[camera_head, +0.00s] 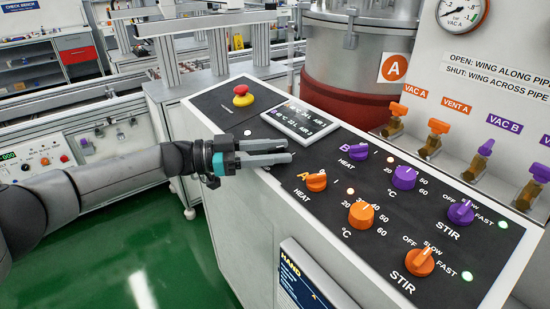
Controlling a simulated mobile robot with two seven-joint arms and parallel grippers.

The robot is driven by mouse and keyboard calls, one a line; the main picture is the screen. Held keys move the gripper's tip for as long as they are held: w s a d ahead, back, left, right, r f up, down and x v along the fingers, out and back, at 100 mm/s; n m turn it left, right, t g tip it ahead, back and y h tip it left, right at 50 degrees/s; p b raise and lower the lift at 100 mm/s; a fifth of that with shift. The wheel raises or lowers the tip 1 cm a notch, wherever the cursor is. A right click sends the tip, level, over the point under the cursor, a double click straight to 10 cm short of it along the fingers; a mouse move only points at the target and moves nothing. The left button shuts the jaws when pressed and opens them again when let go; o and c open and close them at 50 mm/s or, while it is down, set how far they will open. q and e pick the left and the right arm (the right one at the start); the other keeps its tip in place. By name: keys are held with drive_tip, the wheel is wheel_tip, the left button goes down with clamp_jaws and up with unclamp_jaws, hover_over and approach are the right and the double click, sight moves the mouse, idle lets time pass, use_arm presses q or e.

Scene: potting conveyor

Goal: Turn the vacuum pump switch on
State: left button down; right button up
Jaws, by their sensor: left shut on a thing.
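My left gripper (289,151) reaches in from the left, low over the near left part of the black control panel (207,103). Its two grey fingers lie close together, shut on what appears to be the vacuum pump switch. The fingers hide this switch, so I cannot read its position or label. A small whitish lamp (248,132) shows on the panel just beyond the gripper. My right gripper is not in view.
A red emergency button on a yellow base (243,96) and a display (300,122) stand behind the gripper. Orange heat (316,182) and purple heat (357,149) switches and several dials lie to the right. A large vessel (348,62) stands behind.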

use_arm(q)
drive_tip(key=shift+r+g, duration=0.1)
drive_tip(key=shift+g, duration=0.3)
drive_tip(key=shift+c, duration=2.2)
unclamp_jaws()
drive_tip(key=s+a, duration=0.1)
drive_tip(key=a, duration=1.4)
drive_tip(key=shift+s+b, duration=0.3)
drive_tip(key=shift+b, duration=0.15)
drive_tip(key=shift+a, duration=0.15)
